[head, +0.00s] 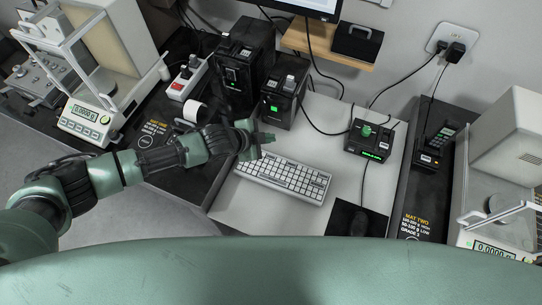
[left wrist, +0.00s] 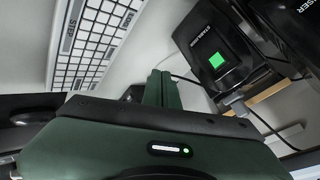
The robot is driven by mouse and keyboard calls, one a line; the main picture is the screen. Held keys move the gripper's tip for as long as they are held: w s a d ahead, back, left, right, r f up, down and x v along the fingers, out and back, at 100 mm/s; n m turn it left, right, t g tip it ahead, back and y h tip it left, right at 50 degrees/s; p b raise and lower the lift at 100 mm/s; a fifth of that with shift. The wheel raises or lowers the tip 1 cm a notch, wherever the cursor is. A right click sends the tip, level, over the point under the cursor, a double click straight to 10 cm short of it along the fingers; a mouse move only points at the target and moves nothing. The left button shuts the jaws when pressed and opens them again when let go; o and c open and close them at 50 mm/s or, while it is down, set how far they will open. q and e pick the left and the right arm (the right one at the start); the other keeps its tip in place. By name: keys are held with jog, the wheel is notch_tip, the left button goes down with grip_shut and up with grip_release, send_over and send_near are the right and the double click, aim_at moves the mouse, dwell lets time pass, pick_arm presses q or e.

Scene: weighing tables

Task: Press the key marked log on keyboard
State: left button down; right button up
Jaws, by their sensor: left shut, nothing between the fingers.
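The white keyboard (head: 283,178) lies on the light mat in the middle of the head view. It also shows at the upper left of the left wrist view (left wrist: 92,42), with the word STEP printed on a key or strip at its edge. My right gripper is in neither view.
Black boxes (head: 287,98) with green lights stand behind the gripper. Balances stand at left (head: 88,120) and right (head: 497,205). Cables cross the back.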

pick_arm(q)
jog(key=b, duration=0.7)
send_over(269, 159)
notch_tip(269, 159, down, 7)
jog(key=shift+f, duration=0.2)
jog(key=shift+f+b, duration=0.35)
jog(key=shift+f, duration=0.35)
dwell(1.0)
jog(key=shift+f, duration=0.4)
jog(key=shift+f+b, duration=0.4)
jog(key=shift+b, duration=0.1)
dwell(0.4)
jog(key=shift+s+r+p, duration=0.1)
jog(key=shift+r+p, duration=0.7)
